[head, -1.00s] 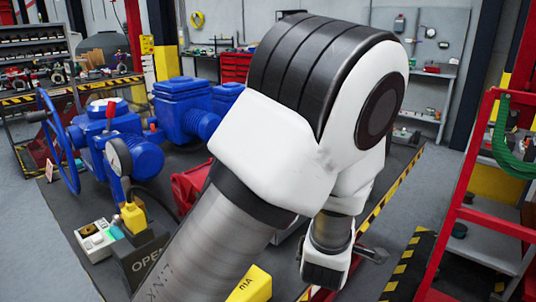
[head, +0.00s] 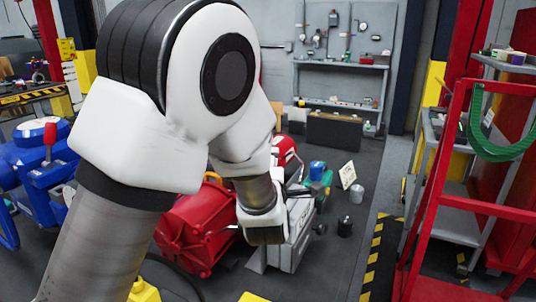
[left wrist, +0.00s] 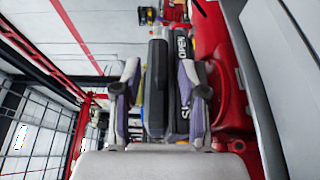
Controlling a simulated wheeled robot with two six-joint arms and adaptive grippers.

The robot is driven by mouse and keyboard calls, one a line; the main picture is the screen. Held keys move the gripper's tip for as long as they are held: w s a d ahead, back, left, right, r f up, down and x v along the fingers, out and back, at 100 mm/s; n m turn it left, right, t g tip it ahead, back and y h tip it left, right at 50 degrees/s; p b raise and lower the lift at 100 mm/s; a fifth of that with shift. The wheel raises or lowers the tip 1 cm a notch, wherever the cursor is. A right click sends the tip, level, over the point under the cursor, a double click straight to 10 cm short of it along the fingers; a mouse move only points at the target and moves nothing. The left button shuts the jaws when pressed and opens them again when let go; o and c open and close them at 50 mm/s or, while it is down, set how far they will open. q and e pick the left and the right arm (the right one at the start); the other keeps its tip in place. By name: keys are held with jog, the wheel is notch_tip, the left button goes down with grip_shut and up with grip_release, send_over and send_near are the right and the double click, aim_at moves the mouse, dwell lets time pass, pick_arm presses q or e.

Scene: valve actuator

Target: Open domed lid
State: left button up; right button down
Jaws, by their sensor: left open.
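A red rounded housing (head: 195,235) with a ribbed end stands on the floor, partly behind my left arm in the head view. More red casing (head: 284,150) shows beyond the arm. I cannot tell which part is the domed lid. A red body (left wrist: 222,105) also fills the right of the left wrist view. My left gripper (left wrist: 158,75) is open, its two fingers on either side of a dark lettered block (left wrist: 158,85). I cannot tell whether that block lies between the fingers or beyond them. In the head view the left fingertips are hidden. My right gripper is not in view.
A grey box (head: 292,240) stands right of the red housing. Blue valve equipment (head: 35,165) is at the left.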

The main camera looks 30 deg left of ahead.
pick_arm(q)
jog(key=w+a, duration=0.3)
jog(key=shift+w+f, duration=0.1)
jog(key=shift+f, duration=0.1)
jog(key=shift+d+r, duration=0.1)
jog(key=shift+d, duration=0.2)
grip_shut()
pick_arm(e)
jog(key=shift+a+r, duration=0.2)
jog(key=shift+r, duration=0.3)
pick_arm(q)
jog(key=shift+w+r+p, duration=0.1)
jog(key=shift+p, duration=0.2)
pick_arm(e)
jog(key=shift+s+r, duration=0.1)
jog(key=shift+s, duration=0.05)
